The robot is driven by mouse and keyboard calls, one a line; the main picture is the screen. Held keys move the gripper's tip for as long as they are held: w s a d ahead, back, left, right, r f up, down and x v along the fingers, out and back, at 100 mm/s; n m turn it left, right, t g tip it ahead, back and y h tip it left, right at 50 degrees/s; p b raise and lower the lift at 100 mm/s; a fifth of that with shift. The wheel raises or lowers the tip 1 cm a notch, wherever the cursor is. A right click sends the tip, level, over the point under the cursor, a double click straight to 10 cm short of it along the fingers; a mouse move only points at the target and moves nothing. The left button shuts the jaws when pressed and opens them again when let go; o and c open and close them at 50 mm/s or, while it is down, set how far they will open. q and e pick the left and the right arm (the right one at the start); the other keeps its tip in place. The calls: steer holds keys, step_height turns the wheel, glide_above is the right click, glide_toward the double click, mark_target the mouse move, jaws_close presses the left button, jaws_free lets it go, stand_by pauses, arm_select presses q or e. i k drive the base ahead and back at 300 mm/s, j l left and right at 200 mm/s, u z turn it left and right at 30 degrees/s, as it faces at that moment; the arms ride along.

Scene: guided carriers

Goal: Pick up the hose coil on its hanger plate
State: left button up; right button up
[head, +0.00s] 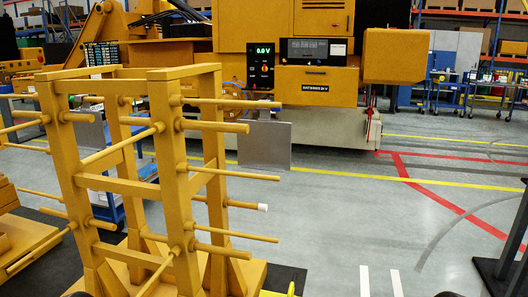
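I cannot make out a hose coil on a hanger plate. A flat grey plate (265,146) stands upright behind the rack's pegs, in front of the large yellow machine; no coil shows on it, and I cannot tell what bears it. A yellow rack (182,200) with several long pegs fills the left foreground. One lower peg has a white tip (262,207). Neither of my grippers can be made out; only small dark shapes show at the bottom edge, and I cannot tell what they are.
A yellow machine (310,85) with a lit display stands behind. The rack's pegs jut out to the right. Blue carts (447,95) and shelves stand at the back right. The marked floor (370,220) between is clear.

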mark_target(267, 144)
steer(key=i+l+z, duration=0.45)
steer(key=l, duration=0.3)
steer(key=i+l+z, duration=0.9)
steer(key=i+l, duration=0.15)
steer(key=i+u, duration=0.25)
steer(key=i, duration=0.4)
steer(key=i+l+u, duration=0.3)
steer(key=i, duration=0.35)
steer(key=i+j+u, duration=0.1)
steer(key=i+u, duration=0.3)
steer(key=i, duration=0.2)
steer(key=i+u, duration=0.4)
steer(key=i, duration=0.2)
steer(key=i+l+u, duration=0.4)
steer(key=i, duration=0.15)
steer(key=i+u, duration=0.65)
steer(key=u, duration=0.15)
steer(key=i+l+u, duration=0.15)
steer(key=i+u, duration=0.15)
steer(key=u, duration=0.15)
steer(key=i+l+u, duration=0.25)
steer(key=u, duration=0.15)
steer(key=i+l+u, duration=0.25)
steer(key=l+u, duration=0.15)
